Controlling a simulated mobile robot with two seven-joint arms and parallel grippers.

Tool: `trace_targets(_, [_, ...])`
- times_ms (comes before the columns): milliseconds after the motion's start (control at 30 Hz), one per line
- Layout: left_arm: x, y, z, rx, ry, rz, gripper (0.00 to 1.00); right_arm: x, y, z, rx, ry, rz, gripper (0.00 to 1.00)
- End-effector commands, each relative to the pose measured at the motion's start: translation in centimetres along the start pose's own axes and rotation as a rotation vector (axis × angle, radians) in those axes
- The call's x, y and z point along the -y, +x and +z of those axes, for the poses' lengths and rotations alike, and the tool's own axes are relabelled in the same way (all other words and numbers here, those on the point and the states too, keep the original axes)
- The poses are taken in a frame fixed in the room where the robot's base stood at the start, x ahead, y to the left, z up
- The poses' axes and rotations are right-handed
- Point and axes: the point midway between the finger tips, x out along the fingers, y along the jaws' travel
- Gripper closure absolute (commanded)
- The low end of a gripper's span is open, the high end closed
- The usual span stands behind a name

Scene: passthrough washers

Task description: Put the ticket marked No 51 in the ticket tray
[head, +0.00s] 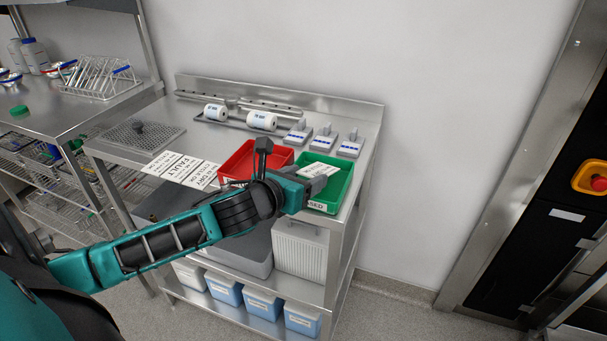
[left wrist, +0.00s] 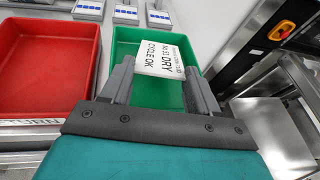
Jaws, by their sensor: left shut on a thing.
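My left gripper (head: 318,181) is shut on a white printed ticket (head: 318,169), held over the green tray (head: 338,187). In the left wrist view the ticket (left wrist: 160,55) sits between the fingertips (left wrist: 158,72); it reads "DRY CYCLE OK" with a number like No 5-something, last digit unclear. The green tray (left wrist: 150,93) lies below it, with nothing seen inside; part is hidden by the gripper. Its front label ends in "SED". No tray is legibly marked as the ticket tray. My right gripper is not in view.
A red tray (head: 257,158) stands left of the green one. Several printed tickets (head: 182,168) lie on the steel bench left of it. Behind are two white rolls (head: 262,121) and small blue-and-white devices (head: 324,139). A wire rack (head: 103,78) stands far left.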

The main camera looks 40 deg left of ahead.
Motion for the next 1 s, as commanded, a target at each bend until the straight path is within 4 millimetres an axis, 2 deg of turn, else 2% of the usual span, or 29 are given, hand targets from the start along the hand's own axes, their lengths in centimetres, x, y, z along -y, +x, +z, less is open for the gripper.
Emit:
trace_targets(367, [0.01, -0.02, 0.03, 0.000, 0.000, 0.000, 0.67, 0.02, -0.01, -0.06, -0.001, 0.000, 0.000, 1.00])
trace_targets(400, [0.01, -0.02, 0.04, 0.000, 0.000, 0.000, 0.39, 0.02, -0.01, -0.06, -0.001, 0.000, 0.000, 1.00])
trace_targets(700, [0.01, -0.02, 0.05, 0.000, 0.000, 0.000, 0.10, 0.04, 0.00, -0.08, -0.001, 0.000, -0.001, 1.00])
trace_targets(1000, [0.01, -0.21, 0.01, 0.000, 0.000, 0.000, 0.10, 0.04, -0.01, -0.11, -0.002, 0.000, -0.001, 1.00])
